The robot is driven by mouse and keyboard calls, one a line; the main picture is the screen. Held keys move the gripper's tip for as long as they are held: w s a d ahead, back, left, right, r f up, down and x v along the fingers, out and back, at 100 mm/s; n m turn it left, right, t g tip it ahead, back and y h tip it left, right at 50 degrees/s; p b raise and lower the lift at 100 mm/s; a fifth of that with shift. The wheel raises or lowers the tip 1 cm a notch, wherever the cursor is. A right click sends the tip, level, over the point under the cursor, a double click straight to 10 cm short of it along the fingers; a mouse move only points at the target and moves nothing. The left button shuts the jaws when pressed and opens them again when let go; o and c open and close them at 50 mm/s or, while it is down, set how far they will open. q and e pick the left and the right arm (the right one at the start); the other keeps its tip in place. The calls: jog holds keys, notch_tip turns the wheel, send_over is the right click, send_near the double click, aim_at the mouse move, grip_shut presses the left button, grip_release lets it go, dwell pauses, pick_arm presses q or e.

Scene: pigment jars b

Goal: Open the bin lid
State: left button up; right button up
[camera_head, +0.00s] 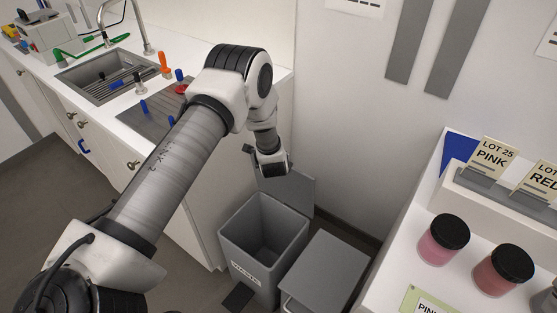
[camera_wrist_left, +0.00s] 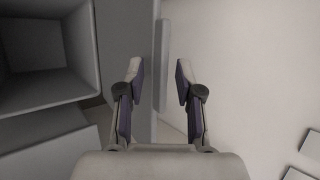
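The grey waste bin (camera_head: 262,235) stands on the floor beside the counter, with a white label on its front. Its lid (camera_head: 298,190) is raised, standing up at the back, and the inside looks empty. My left gripper (camera_head: 271,168) is at the upper edge of the raised lid and hides part of it. In the left wrist view the gripper (camera_wrist_left: 158,75) is open, its two fingers apart with the lid's edge seen between them. I cannot tell whether they touch it. The open bin (camera_wrist_left: 45,55) shows at upper left there. My right gripper is not in view.
A second grey bin with its lid closed (camera_head: 325,272) stands right of the open one. The white counter with a sink (camera_head: 105,75) is at left. A white shelf at right holds a pink jar (camera_head: 443,240) and a red jar (camera_head: 503,270). The wall is close behind.

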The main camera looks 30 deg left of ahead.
pick_arm(q)
jog(key=v, duration=1.2)
jog(key=s+d+f+g+h, duration=0.1)
jog(key=s+d+f+g, duration=0.1)
jog(key=s+f, duration=0.55)
jog(key=s+d+f+g+h, duration=0.1)
jog(key=s+d+f+g, duration=0.15)
jog(key=s+f, duration=0.5)
jog(key=s+d+n+g+h, duration=0.1)
jog(key=s+d+n+g, duration=0.1)
jog(key=s+n, duration=0.6)
jog(key=s+d+n+g+h, duration=0.1)
jog(key=s+d+n+g, duration=0.1)
jog(key=s+n, duration=0.7)
jog(key=shift+s+d+r+n, duration=0.15)
jog(key=shift+s+d+n, duration=0.1)
jog(key=shift+d+n, duration=0.1)
